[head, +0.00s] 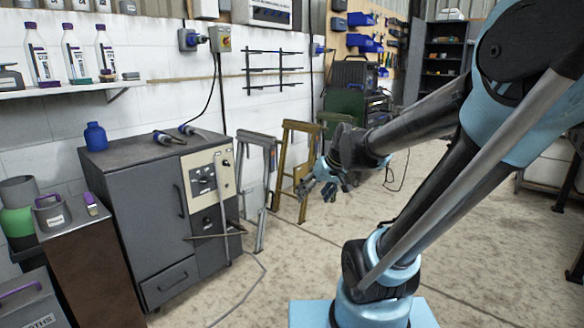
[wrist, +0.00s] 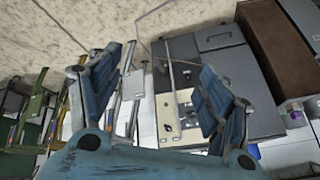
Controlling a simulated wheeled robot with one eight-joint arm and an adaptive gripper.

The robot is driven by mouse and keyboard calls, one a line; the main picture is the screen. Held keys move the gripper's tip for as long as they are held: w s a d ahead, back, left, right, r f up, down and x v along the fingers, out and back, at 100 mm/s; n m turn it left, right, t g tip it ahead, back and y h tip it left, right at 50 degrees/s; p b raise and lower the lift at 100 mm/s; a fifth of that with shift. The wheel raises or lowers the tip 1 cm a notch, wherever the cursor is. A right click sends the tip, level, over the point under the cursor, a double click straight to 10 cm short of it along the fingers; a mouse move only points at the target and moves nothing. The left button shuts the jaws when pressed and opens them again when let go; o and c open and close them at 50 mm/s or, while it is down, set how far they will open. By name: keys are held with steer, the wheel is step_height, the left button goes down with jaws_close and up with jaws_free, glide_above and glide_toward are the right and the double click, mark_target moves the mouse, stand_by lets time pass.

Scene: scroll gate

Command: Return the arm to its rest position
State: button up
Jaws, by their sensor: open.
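My gripper (head: 326,178) is raised in free air right of the grey cabinet, at the end of my blue and black arm. In the wrist view, my gripper (wrist: 165,85) has its two blue fingers spread wide apart, with nothing held between them. The arm reaches in from the right side of the head view, bent at the elbow, with its lower joint above a light blue base part at the bottom.
A grey cabinet (head: 150,200) with a control panel stands at the left wall, a blue bottle (head: 96,137) on top. Metal trestles (head: 262,180) stand beside it. A wall shelf (head: 70,88) holds bottles. A cable lies on the open concrete floor (head: 300,260).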

steer(key=s+d+f+m+g+h, duration=0.1)
steer(key=s+d+f+m+h, duration=0.1)
steer(key=s+d, duration=0.4)
steer(key=s+d+f+m+g+h, duration=0.1)
steer(key=s+d+f+h, duration=0.1)
steer(key=s+d+f, duration=0.3)
steer(key=s, duration=0.4)
steer(key=shift+s+d+m, duration=0.3)
steer(key=shift+d+m, duration=0.05)
steer(key=shift+m, duration=0.05)
